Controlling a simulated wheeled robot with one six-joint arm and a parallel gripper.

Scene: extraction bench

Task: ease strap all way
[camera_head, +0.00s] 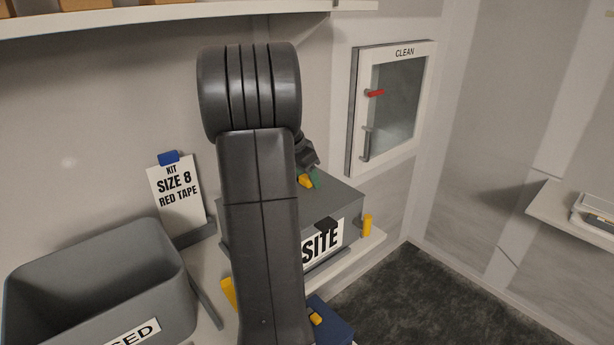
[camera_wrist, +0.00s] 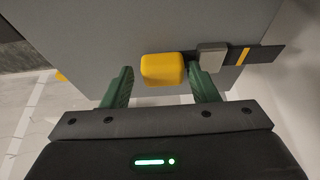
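A grey box (camera_head: 345,195) with a label reading "SITE" stands on the white bench, partly hidden by my arm. In the wrist view, a dark strap (camera_wrist: 268,53) with a yellow stripe lies across the box (camera_wrist: 90,35). It runs through a grey buckle (camera_wrist: 212,57), with a yellow tab (camera_wrist: 163,69) to the left. My gripper (camera_wrist: 160,72) is open, its green fingers on either side of the yellow tab, with small gaps visible. Contact cannot be told. In the head view, my gripper (camera_head: 315,178) is mostly hidden behind my arm, at the box top near the yellow tab (camera_head: 305,181).
A wall cabinet (camera_head: 392,105) marked "CLEAN" is shut. A blue box (camera_head: 332,325) is at the front. A yellow post (camera_head: 367,224) stands beside the grey box.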

